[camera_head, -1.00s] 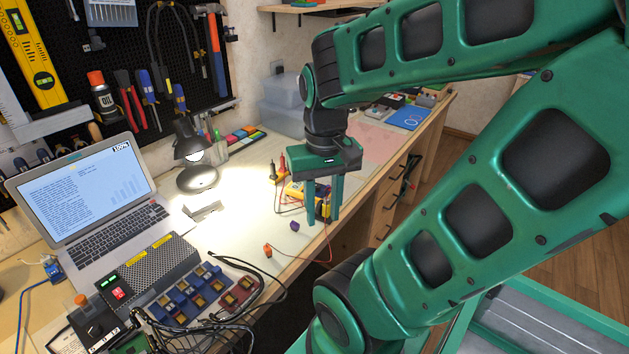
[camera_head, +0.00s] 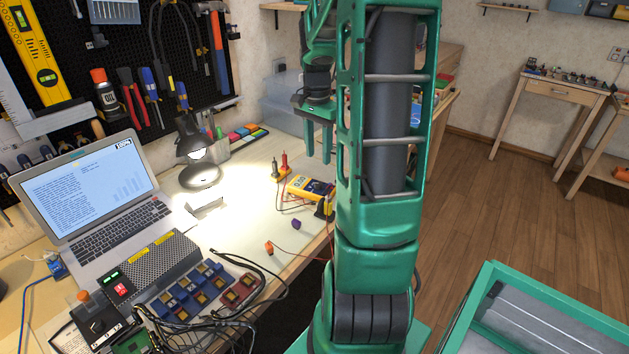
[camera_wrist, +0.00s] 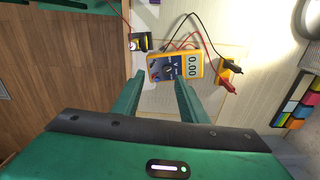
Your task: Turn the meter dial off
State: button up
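The yellow meter (camera_head: 312,187) lies on the workbench near its front edge, partly hidden by my arm. In the wrist view the meter (camera_wrist: 196,66) shows a lit display (camera_wrist: 193,65) reading 0.00 and a round dark dial (camera_wrist: 169,71) beside it. The dial's exact pointer setting is too small to tell. My gripper (camera_head: 318,159) is open, with two green fingers pointing down, above and behind the meter in the head view. In the wrist view my gripper (camera_wrist: 158,80) has its fingers apart with nothing between them, one fingertip overlapping the meter's edge near the dial.
Red and black probes (camera_head: 282,165) stand in a yellow holder by the meter, with loose leads on the bench. A small black and yellow item (camera_wrist: 140,42) sits beside it. A lamp (camera_head: 194,150) and laptop (camera_head: 90,190) stand left. A purple piece (camera_head: 296,224) lies in front.

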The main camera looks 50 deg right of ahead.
aim_at(319, 183)
jog(key=shift+m, duration=0.7)
jog(key=f, duration=0.4)
jog(key=w+d+f, duration=0.1)
jog(key=f, duration=0.3)
jog(key=d+f, duration=0.1)
jog(key=f, duration=0.3)
jog(key=shift+w+d, duration=0.25)
jog(key=shift+w, duration=0.1)
